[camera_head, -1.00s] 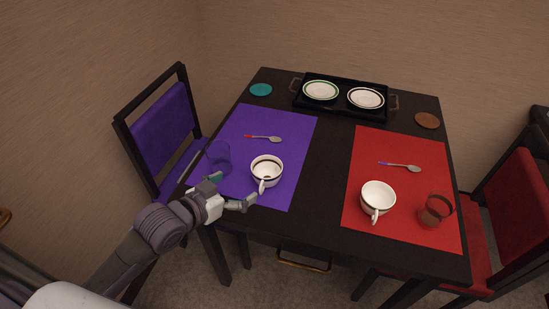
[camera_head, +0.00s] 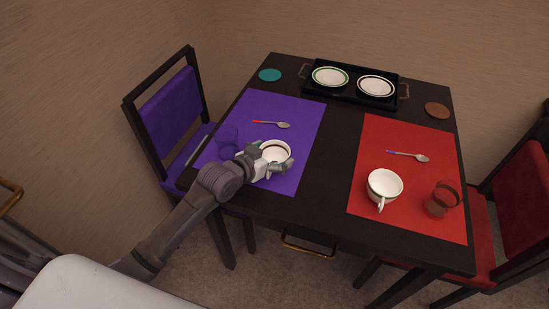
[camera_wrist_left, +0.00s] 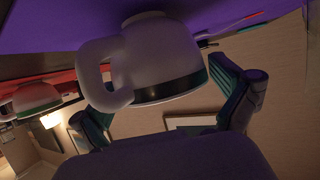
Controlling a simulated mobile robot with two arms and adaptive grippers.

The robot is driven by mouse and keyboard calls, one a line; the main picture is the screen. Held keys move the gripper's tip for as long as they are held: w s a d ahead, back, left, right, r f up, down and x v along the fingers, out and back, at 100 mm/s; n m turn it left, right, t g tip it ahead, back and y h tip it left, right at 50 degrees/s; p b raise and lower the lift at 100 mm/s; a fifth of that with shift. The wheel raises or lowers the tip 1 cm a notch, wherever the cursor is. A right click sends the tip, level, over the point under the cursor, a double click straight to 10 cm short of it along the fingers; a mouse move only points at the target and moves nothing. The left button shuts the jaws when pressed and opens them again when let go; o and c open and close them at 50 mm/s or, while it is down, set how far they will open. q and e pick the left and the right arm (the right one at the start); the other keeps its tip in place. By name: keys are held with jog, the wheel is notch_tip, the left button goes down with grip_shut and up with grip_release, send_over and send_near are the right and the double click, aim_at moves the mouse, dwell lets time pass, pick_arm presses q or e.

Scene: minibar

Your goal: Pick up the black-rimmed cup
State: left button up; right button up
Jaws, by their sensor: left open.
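The black-rimmed white cup (camera_head: 276,147) stands upright on the purple mat (camera_head: 283,112), partly hidden by my left gripper. My left gripper (camera_head: 274,164) is open at the cup's near side. In the left wrist view the picture is upside down, and the cup (camera_wrist_left: 160,58) with its handle and dark band fills the space between the two spread fingers (camera_wrist_left: 168,105). Whether a finger touches the cup, I cannot tell. My right gripper is not in view.
A second white cup (camera_head: 384,186), a spoon (camera_head: 410,156) and a reddish glass (camera_head: 443,199) are on the red mat (camera_head: 408,217). A clear glass (camera_head: 228,141) stands beside my left gripper. A spoon (camera_head: 272,124) lies behind the cup. A black tray (camera_head: 352,91) holds two plates.

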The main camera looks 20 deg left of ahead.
pick_arm(q)
jog(key=shift+w+d+f, duration=0.1)
jog(key=shift+w, duration=0.15)
jog(key=c, duration=0.9)
jog(key=shift+c, duration=0.5)
